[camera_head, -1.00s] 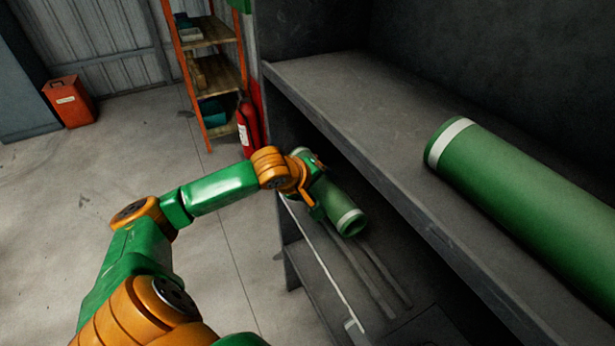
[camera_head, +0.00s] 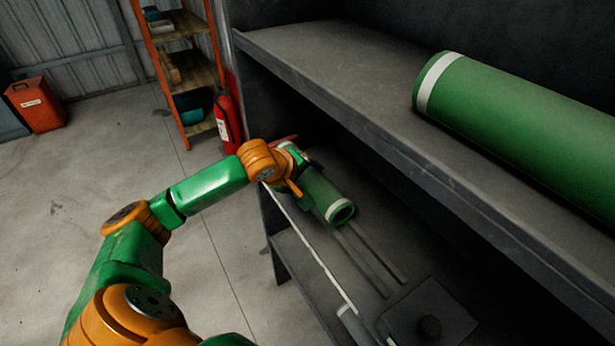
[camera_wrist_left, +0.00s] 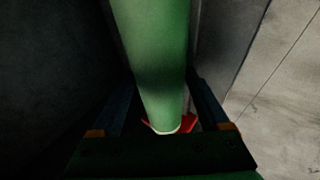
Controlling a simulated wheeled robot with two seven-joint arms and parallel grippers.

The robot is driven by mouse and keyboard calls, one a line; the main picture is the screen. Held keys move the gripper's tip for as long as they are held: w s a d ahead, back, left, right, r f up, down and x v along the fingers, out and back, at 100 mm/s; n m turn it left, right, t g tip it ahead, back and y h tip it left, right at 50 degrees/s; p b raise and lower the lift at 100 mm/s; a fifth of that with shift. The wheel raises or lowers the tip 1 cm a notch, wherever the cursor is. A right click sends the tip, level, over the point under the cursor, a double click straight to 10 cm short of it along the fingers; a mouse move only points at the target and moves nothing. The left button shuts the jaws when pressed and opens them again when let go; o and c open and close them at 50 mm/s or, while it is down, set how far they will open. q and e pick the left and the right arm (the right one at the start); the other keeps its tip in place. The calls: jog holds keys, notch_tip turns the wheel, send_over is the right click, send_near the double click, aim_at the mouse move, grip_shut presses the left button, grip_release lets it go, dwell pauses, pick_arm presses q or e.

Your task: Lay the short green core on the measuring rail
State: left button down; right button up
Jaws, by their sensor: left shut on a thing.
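The short green core (camera_head: 325,193) has a pale band at its near end. My left gripper (camera_head: 298,172) is shut on it near its far end, inside the lower bay of the grey bench. In the left wrist view the core (camera_wrist_left: 155,55) runs between the two fingers. What looks like the measuring rail is a pair of dark parallel strips (camera_head: 372,262) on the lower shelf. The core lies in line over their far part; I cannot tell whether it touches them. A white strip (camera_head: 312,240) runs along the shelf's front edge. My right gripper is not in view.
A large green roll (camera_head: 520,125) with a white band lies on the upper shelf (camera_head: 330,60), which overhangs the lower bay. A dark block with a knob (camera_head: 429,326) sits at the near end. A fire extinguisher (camera_head: 228,118) and orange rack (camera_head: 190,80) stand behind.

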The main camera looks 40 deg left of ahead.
pick_arm(q)
jog(key=shift+c, duration=0.2)
grip_release()
jog(key=shift+o, duration=0.2)
jog(key=shift+f, duration=0.1)
jog(key=v, duration=0.7)
jog(key=shift+d, duration=0.1)
